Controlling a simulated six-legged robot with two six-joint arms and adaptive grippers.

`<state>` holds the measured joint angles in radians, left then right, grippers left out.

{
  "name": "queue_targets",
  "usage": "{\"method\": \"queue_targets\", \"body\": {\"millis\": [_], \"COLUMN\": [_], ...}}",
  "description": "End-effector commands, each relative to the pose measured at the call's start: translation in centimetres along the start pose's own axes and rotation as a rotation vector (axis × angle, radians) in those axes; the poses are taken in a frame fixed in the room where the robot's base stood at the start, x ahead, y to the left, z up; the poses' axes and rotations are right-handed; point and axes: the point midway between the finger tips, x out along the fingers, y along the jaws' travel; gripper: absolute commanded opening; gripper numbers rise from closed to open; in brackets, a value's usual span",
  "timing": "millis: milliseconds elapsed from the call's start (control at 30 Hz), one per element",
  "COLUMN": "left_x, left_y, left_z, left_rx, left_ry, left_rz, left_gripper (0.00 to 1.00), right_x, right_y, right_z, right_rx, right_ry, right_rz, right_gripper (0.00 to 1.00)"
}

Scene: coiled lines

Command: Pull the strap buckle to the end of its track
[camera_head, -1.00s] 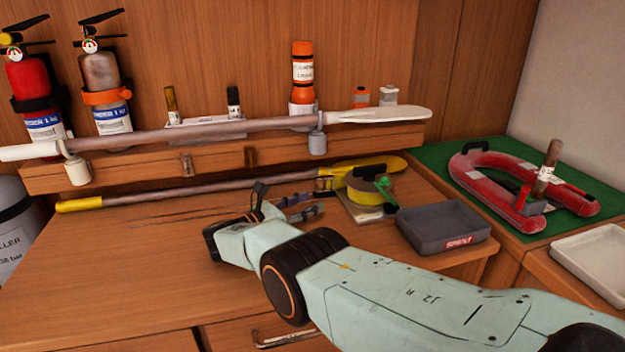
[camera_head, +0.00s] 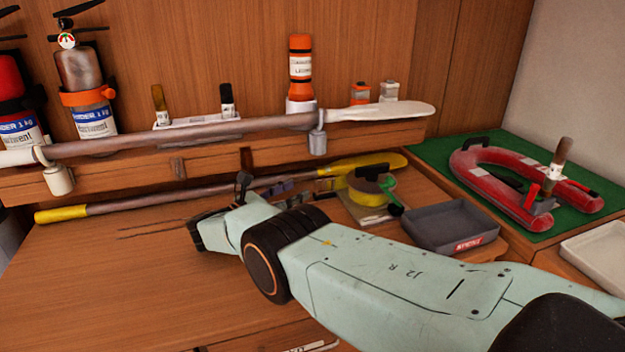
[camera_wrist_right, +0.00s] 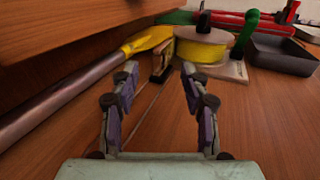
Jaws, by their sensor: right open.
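A small brass-brown piece, which looks like the strap buckle (camera_wrist_right: 162,62), stands on the wooden worktop in the right wrist view, just beyond my fingertips. In the head view it shows (camera_head: 326,186) beside the yellow reel. Two thin dark lines, perhaps its track, run along the worktop from it towards my wrist. My right gripper (camera_wrist_right: 158,75) is open, with its fingers to either side of these lines and nothing between them. In the head view the right gripper (camera_head: 284,193) is partly hidden behind my own arm. My left gripper is out of view.
A yellow-bladed paddle (camera_head: 130,204) lies along the back, left of my fingers. A yellow reel with a green handle (camera_head: 370,190) and a grey tray (camera_head: 450,226) stand to the right. A shelf (camera_head: 210,160) overhangs the back. The worktop's front left is clear.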

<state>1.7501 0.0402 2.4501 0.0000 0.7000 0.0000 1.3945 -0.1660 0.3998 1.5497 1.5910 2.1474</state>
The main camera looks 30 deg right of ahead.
Motion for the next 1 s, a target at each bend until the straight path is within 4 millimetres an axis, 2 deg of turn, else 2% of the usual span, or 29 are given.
{"method": "queue_targets", "body": {"millis": [167, 400, 533, 700, 933, 1000], "left_x": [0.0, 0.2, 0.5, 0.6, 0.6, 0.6], "left_y": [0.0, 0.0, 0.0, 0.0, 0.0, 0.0], "left_z": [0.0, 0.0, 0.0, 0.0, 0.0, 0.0], "left_rx": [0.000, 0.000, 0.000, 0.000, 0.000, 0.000], "left_ry": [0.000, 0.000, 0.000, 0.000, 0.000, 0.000], "left_rz": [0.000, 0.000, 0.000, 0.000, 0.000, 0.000], "left_gripper": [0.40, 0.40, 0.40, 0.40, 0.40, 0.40], "right_x": [1.8, 5.5, 7.0, 7.8, 7.8, 7.8], "right_y": [-0.2, -0.3, -0.2, -0.1, 0.0, 0.0], "right_z": [0.1, 0.0, -0.1, -0.1, -0.1, -0.1], "right_rx": [0.001, -0.001, -0.002, -0.003, -0.004, -0.004], "right_ry": [0.000, 0.000, -0.001, -0.001, 0.000, 0.000], "right_rz": [-0.004, -0.004, -0.003, -0.001, -0.001, -0.001], "right_gripper": [0.46, 0.46, 0.46, 0.46, 0.46, 0.41]}}
